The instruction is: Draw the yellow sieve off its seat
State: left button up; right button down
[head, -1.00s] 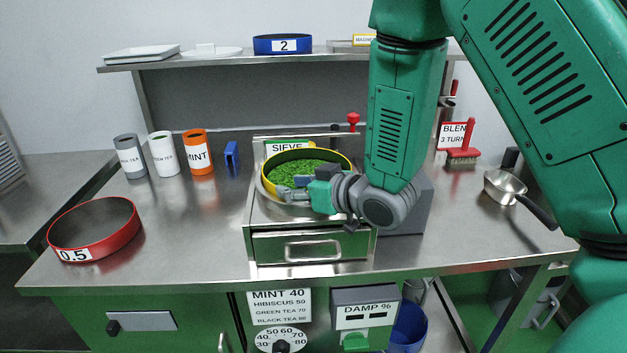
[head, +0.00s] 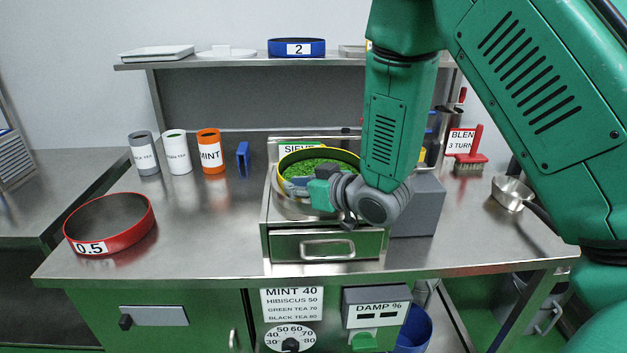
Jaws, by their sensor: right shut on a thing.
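The yellow sieve (head: 349,155) is a round yellow-rimmed ring with green leaf matter (head: 310,169) in it. It is at the sieve machine (head: 282,243), a metal box with a drawer and a "SIEVE" sign; I cannot tell whether it rests on the seat or sits just above it. My right gripper (head: 302,186) is shut on the sieve's near rim, its fingers partly hidden by the wrist. The wrist and forearm hide the sieve's right and near side. My left gripper is not in view.
A red "0.5" sieve (head: 122,239) lies at the left of the counter. Gray, white and orange canisters (head: 210,152) stand behind. A blue "2" sieve (head: 276,47) sits on the shelf. A metal scoop (head: 507,191) and red brush (head: 470,161) are at right. The left-middle counter is clear.

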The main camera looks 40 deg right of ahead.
jog(key=shift+d+r, duration=0.25)
jog(key=shift+d, duration=0.05)
jog(key=r, duration=0.3)
jog(key=r+p, duration=0.1)
jog(key=r, duration=0.2)
jog(key=r+p, duration=0.1)
jog(key=r, duration=0.2)
jog(key=shift+a+r, duration=0.2)
jog(key=shift+a, duration=0.1)
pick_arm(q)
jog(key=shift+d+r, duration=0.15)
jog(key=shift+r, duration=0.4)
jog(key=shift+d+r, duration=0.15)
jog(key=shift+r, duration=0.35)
pick_arm(e)
jog(key=shift+d, duration=0.1)
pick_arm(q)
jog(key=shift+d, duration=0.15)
pick_arm(e)
jog(key=shift+d, duration=0.2)
jog(key=shift+d+f, duration=0.1)
